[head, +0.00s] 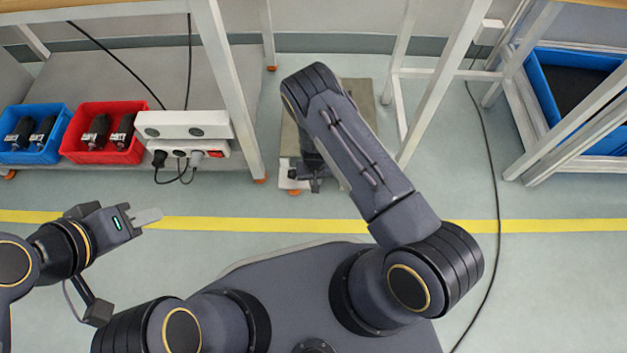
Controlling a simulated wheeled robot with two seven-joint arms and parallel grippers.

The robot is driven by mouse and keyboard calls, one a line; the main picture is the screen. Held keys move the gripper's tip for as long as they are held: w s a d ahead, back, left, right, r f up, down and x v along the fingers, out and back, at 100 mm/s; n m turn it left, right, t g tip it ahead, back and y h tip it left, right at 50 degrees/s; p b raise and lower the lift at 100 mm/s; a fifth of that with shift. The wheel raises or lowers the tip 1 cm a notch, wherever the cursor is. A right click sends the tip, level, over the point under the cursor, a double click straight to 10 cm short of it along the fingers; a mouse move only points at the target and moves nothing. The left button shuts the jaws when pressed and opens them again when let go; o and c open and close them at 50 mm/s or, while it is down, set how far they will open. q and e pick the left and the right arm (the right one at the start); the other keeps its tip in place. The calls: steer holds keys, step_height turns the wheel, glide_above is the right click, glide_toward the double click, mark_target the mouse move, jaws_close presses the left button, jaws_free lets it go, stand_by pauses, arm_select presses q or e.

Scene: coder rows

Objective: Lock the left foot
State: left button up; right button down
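A low beige cart or stand (362,95) is on the floor ahead of me, largely hidden by my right arm. At its near left corner is a small foot with an orange part (293,191). Whether this foot is locked cannot be seen. My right arm reaches over the stand, and its dark wrist end and gripper (316,181) are low beside that corner, partly behind the forearm. Its fingers cannot be made out clearly.
A white-framed bench (226,85) stands left of the stand, with a blue bin (54,151), a red bin (103,158) and a socket strip (215,152). Another frame (440,74) stands right, beside a blue crate (545,92). A cable (495,200) crosses the floor at right.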

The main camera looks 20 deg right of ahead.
steer(key=n, duration=0.2)
steer(key=d+n+b, duration=0.1)
steer(key=n, duration=0.1)
steer(key=shift+d+f, duration=0.1)
steer(key=shift+d, duration=0.1)
steer(key=shift+w+d+n+b, duration=0.1)
steer(key=shift+d+n+b, duration=0.15)
steer(key=shift+n, duration=0.5)
steer(key=shift+w+d+n+b, duration=0.15)
steer(key=shift+n+b, duration=0.1)
steer(key=shift+n, duration=0.55)
steer(key=shift+w+d+n+b, duration=0.1)
steer(key=shift+d+n+b, duration=0.15)
steer(key=shift+n, duration=0.5)
steer(key=c, duration=1.5)
jaws_free()
steer(key=shift+r+p, duration=1.75)
steer(key=shift+r, duration=2.25)
